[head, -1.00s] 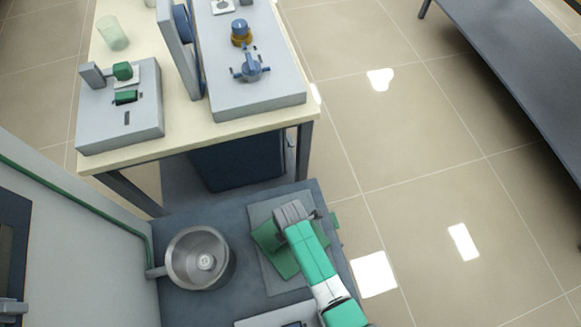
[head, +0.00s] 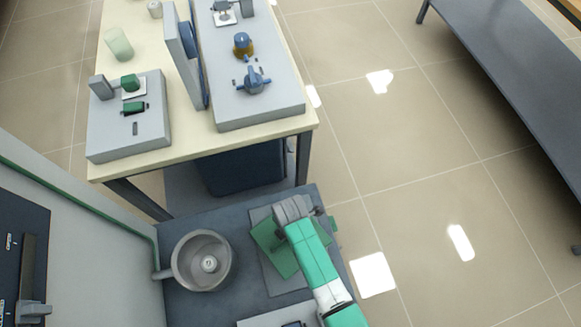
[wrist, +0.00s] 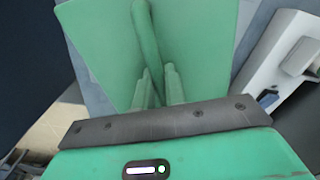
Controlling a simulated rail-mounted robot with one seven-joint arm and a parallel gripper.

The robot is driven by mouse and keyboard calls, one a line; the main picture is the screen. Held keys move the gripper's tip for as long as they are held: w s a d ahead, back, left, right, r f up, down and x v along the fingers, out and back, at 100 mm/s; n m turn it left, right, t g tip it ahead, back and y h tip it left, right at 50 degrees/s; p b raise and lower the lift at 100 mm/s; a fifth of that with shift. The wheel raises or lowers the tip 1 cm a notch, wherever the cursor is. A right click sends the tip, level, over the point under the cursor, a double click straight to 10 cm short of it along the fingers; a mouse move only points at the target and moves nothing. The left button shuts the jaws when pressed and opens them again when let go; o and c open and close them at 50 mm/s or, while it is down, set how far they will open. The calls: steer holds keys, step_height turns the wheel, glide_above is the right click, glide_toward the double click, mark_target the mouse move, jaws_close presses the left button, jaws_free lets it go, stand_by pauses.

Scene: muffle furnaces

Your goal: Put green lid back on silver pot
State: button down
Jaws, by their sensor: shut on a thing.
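The silver pot (head: 186,270) stands uncovered on the dark bench at the lower left in the head view, with a small round knob-like shape visible inside it and its handle to the left. The green lid (head: 268,241) is to the right of the pot, over a grey mat, partly hidden by my arm. In the wrist view the lid (wrist: 205,40) fills the top, with a ridge-like handle running down its middle. My gripper (wrist: 160,88) is shut on that handle. Whether the lid touches the mat cannot be told.
The grey mat (head: 268,278) lies on the dark bench (head: 187,304). A grey-white device (wrist: 275,60) is right of the lid in the wrist view. A grey wall panel (head: 110,260) stands left of the pot. A cream table (head: 160,165) with instruments is beyond.

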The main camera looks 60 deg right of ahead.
step_height(320, 180, up, 2)
steer(key=shift+r, duration=0.15)
